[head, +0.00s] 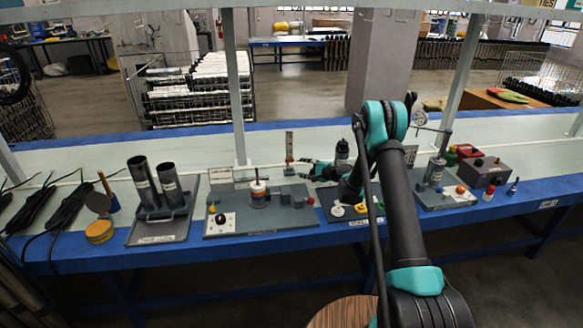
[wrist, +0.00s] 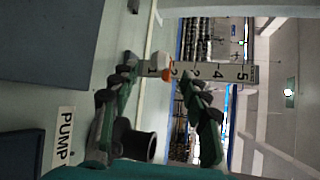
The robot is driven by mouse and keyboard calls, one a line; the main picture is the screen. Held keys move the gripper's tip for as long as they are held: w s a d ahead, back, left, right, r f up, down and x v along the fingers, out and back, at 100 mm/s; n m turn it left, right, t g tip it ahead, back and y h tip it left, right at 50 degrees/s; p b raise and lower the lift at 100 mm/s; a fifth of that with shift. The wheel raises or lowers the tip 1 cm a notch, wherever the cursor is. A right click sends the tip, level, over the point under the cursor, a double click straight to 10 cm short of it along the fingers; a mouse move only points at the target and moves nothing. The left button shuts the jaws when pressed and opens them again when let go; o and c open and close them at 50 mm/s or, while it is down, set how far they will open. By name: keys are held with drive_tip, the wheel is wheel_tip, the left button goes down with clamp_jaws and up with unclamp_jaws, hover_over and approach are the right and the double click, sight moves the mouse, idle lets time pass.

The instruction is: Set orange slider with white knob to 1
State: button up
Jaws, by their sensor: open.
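An upright pale scale (head: 289,143) stands behind the grey boards in the head view. In the wrist view it lies sideways, and the scale (wrist: 232,73) carries numbers rising to 5 at the right. The orange slider (wrist: 168,73) sits between the marks 1 and 2. A pale block (wrist: 158,58), likely its white knob, shows beside it. My gripper (wrist: 158,74) is open, with one finger to each side of the slider in the picture; I cannot tell whether either touches it. In the head view my gripper (head: 304,168) is just right of the scale's lower part.
A dark bottle (head: 342,152) stands behind my wrist. The grey board (head: 262,222) in front holds a ringed post and blocks. Two dark cylinders (head: 144,181) stand at left. A PUMP label (wrist: 63,137) and a dark round part (wrist: 137,143) are near my gripper.

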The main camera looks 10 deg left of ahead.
sight(291, 166)
drive_tip(key=x, duration=0.7)
drive_tip(key=shift+a+f, duration=0.1)
drive_tip(key=shift+a, duration=0.05)
clamp_jaws()
